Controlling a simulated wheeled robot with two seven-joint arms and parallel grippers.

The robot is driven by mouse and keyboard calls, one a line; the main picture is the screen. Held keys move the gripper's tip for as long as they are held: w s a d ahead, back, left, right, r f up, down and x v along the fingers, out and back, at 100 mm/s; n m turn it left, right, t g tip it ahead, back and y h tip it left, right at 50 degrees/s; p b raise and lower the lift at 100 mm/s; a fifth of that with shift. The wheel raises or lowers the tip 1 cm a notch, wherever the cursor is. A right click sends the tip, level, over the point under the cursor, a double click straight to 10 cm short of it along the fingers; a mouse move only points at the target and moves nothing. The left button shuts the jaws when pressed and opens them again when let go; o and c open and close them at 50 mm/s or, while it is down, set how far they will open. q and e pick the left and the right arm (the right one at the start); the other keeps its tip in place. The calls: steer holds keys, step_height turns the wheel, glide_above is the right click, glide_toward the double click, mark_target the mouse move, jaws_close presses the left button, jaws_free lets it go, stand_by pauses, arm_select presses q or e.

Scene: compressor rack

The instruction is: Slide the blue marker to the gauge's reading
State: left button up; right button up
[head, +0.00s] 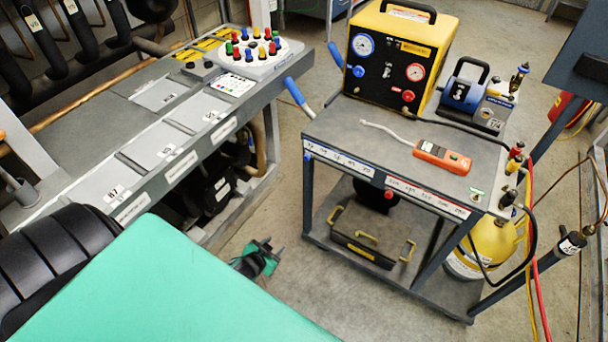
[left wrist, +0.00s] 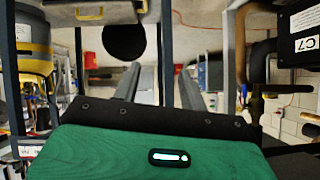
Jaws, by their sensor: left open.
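The cart (head: 325,128) carries a yellow machine (head: 390,60) with a blue-ringed gauge (head: 362,45) and a red-ringed gauge (head: 415,72). The needle readings are too small to tell. A blue-edged scale strip (head: 340,160) runs along the left part of the cart's front edge. A small dark blue spot near its left end (head: 307,156) may be the blue marker; I cannot tell surely. A red marker (head: 389,194) sits on the front edge by the red scale. My left gripper (head: 262,258) is low, left of the cart, apart from it. In the left wrist view its fingers (left wrist: 160,78) are spread and empty.
An orange meter (head: 441,156) and a blue pump (head: 475,98) lie on the cart top. A toolbox (head: 370,242) sits on the lower shelf; a yellow cylinder (head: 485,245) stands at right. The grey rack (head: 85,145) is at left.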

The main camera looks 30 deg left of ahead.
arm_select(q)
steer(key=w+a+r+t+b, duration=0.2)
steer(key=w+r+t+b, duration=0.15)
steer(key=w+r, duration=0.4)
steer(key=m+t+h+b, duration=0.1)
steer(key=t+b, duration=0.2)
steer(key=b, duration=0.1)
glide_toward(306, 159)
steer(key=w, duration=0.9)
steer(key=shift+w+a+f+p, duration=0.1)
steer(key=shift+a+p, duration=0.05)
steer(key=shift+p, duration=0.2)
arm_select(e)
steer(key=w, duration=0.3)
steer(key=w+a, duration=0.1)
steer(key=w, duration=0.1)
steer(key=shift+w+a+f, duration=0.1)
steer(key=shift+f, duration=0.2)
arm_select(q)
jaws_close()
